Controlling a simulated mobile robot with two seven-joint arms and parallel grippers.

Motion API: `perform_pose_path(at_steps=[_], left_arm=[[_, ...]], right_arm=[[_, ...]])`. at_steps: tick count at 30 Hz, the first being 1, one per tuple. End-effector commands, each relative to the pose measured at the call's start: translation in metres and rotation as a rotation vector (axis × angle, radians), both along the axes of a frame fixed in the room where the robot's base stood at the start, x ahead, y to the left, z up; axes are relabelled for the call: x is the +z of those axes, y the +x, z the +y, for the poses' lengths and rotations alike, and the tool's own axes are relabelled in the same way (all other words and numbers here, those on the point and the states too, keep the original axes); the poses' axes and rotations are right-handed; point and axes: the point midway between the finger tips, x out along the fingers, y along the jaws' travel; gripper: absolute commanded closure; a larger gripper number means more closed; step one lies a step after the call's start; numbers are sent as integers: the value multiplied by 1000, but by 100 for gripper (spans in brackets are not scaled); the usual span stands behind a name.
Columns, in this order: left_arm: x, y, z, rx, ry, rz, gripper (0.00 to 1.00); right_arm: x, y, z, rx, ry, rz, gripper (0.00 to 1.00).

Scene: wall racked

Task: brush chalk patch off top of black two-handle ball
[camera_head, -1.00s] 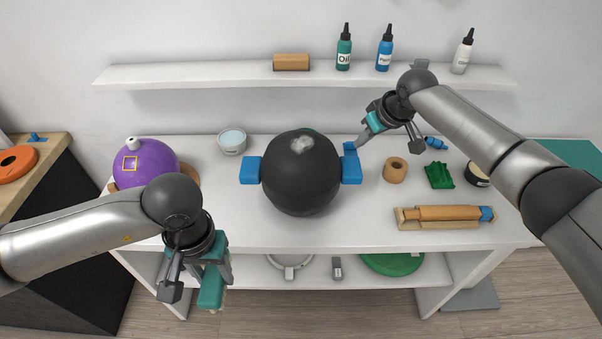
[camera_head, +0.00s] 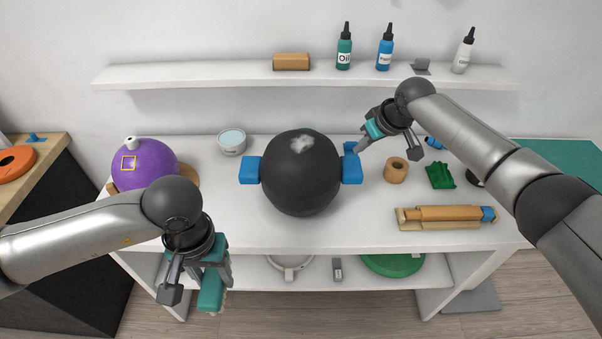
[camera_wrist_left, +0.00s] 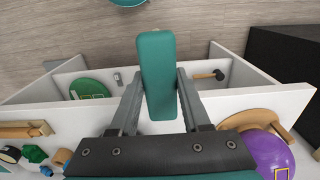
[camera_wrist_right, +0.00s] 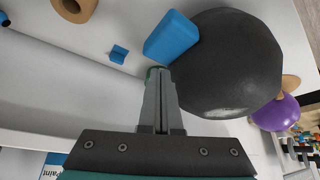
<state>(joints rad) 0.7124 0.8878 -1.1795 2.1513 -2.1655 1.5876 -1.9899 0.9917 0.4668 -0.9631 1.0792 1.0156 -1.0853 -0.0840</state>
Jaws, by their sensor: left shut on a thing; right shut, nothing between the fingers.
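The black ball (camera_head: 300,185) sits on the white table with blue handles on its left (camera_head: 251,170) and right (camera_head: 351,168). A pale chalk patch (camera_head: 301,144) lies on its top, toward the back. My left gripper (camera_head: 192,284) is shut on a teal brush (camera_head: 211,288), held beyond the table's front edge, left of the ball; the brush block also shows in the left wrist view (camera_wrist_left: 156,60). My right gripper (camera_head: 362,148) is shut and empty beside the right handle. The right wrist view shows its closed fingertips (camera_wrist_right: 162,75) near that handle (camera_wrist_right: 172,38); I cannot tell whether they touch.
A purple ball (camera_head: 145,163) and a white tub (camera_head: 232,142) stand left. A tan roll (camera_head: 395,170), green piece (camera_head: 440,175) and rolling pin (camera_head: 447,213) lie right. A wall shelf (camera_head: 200,75) with bottles runs behind. The table front before the ball is clear.

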Motion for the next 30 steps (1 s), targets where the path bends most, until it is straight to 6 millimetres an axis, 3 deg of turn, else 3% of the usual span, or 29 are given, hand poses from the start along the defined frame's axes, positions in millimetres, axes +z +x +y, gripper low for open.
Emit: perform_pose_path(at_steps=[30], left_arm=[[-11,0,0,0,0,-1,97]], right_arm=[[-21,0,0,1,0,0,100]])
